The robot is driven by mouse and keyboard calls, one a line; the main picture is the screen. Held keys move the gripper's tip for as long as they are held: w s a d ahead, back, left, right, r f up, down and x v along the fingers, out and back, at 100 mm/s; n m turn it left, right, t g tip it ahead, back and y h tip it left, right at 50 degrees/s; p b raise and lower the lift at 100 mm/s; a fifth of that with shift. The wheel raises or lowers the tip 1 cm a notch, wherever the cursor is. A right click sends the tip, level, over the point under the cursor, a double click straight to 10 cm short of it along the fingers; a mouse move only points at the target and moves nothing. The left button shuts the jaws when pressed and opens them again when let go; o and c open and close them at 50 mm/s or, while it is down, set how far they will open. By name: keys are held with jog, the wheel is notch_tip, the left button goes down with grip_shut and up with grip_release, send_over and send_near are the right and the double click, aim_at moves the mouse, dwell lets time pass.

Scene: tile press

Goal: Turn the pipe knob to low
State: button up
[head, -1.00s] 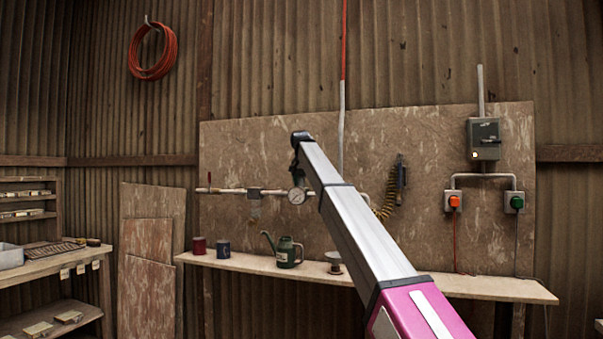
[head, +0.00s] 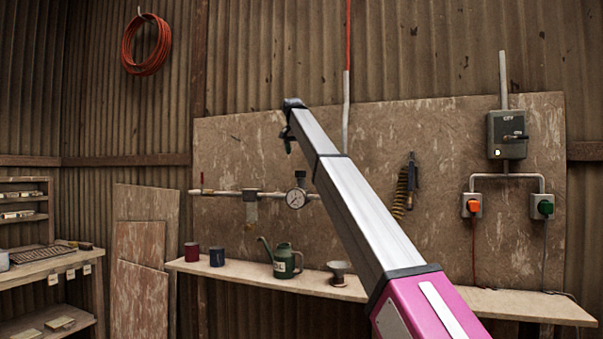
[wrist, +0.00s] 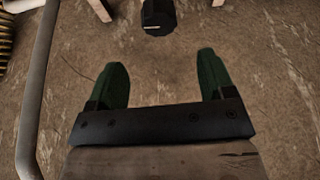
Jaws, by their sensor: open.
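A black knob (head: 300,176) stands on the pipe (head: 235,193) just above a round white gauge (head: 296,198) in the head view. The black knob also shows at the top centre of the wrist view (wrist: 158,16), with a short pale mark on it. My gripper (head: 288,150) appears just above and left of the knob in the head view. In the wrist view my gripper (wrist: 163,72) has its two green fingers spread, with only the board behind between them. The knob is beyond the fingertips and not between them. Its setting is too small to read.
A vertical pipe (wrist: 38,90) runs close along the left of the wrist view. A yellow coiled hose (head: 400,195) hangs right of the gauge. A shelf (head: 330,288) below bears a green watering can (head: 284,262), cups and a funnel (head: 339,270).

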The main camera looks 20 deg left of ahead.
aim_at(301, 174)
jog(key=x, duration=1)
jog(key=c, duration=0.9)
